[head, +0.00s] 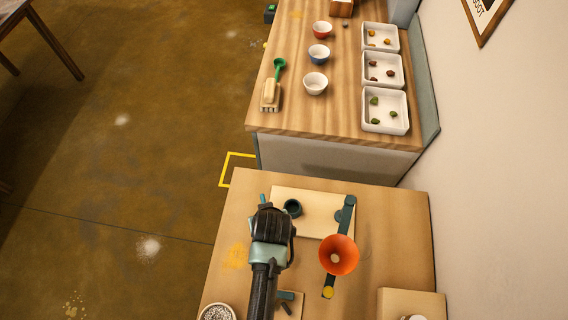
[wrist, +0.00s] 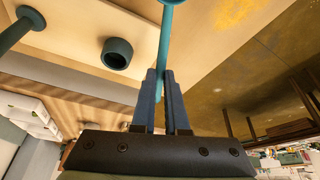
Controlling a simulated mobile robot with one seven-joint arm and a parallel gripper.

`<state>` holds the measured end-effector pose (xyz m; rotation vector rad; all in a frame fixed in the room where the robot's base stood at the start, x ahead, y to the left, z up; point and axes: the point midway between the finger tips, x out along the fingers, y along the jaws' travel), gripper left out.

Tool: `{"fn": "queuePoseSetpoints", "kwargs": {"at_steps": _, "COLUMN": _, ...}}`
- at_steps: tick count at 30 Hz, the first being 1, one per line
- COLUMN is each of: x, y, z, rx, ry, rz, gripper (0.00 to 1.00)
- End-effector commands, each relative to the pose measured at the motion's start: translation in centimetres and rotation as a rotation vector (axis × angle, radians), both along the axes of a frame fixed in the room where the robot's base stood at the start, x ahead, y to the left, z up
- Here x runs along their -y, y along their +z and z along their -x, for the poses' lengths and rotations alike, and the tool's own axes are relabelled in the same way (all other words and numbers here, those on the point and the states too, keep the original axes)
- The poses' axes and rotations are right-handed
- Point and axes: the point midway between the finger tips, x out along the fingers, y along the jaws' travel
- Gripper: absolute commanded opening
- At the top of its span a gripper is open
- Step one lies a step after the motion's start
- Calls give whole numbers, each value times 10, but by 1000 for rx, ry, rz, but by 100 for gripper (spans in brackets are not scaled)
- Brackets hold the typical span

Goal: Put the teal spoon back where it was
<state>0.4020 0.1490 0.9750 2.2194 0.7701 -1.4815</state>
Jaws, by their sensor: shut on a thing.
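The teal spoon (wrist: 163,45) is between the two fingers of my gripper (wrist: 161,75) in the wrist view. Its handle is pinched, and its end reaches the top edge of that view. In the head view only a small teal tip of the spoon (head: 262,197) shows beyond my gripper (head: 265,208), which is over the near table's left part. My gripper is shut on the spoon. A dark teal cup (head: 292,208) stands on a pale board (head: 318,222) just right of my gripper. The cup also shows in the wrist view (wrist: 117,53).
An orange bowl (head: 339,255) sits on a teal bar stand right of my arm. On the far counter (head: 320,118) are several small bowls, white trays (head: 385,128) with coloured lumps, and a green spoon (head: 279,70) by a beige block (head: 270,95). A speckled bowl (head: 217,313) is at front left.

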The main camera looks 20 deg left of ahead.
Motion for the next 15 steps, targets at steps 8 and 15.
{"fn": "queuePoseSetpoints", "kwargs": {"at_steps": 8, "x": -2, "y": -16, "z": 1, "rx": 0, "ry": 9, "rz": 0, "gripper": 0}}
{"fn": "queuePoseSetpoints", "kwargs": {"at_steps": 15, "x": -1, "y": -43, "z": 1, "rx": -1, "ry": 7, "rz": 0, "gripper": 0}}
